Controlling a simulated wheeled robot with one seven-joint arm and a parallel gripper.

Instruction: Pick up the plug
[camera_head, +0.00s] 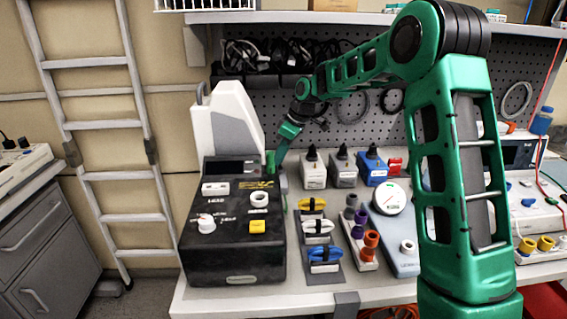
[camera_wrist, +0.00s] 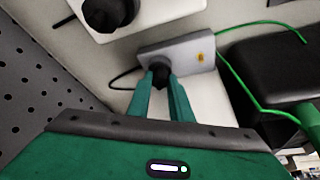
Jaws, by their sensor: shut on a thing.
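A black plug (camera_wrist: 160,73) is between my gripper's green fingertips (camera_wrist: 161,82) in the wrist view. My gripper is shut on it. The plug is at the left part of a grey socket box (camera_wrist: 190,53) with a small orange mark. I cannot tell whether it is seated in the box or lifted from it. In the head view my gripper (camera_head: 277,161) is low over the bench, just right of the white-and-grey device. The held plug is hidden or too small to tell there.
A black pump box (camera_head: 225,253) stands left of my gripper. To the right are a white (camera_head: 313,176), a grey (camera_head: 343,175) and a blue socket box (camera_head: 372,175), each with a black plug. A green cable (camera_wrist: 233,78) runs near the grey box. Coloured cable bundles lie in front.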

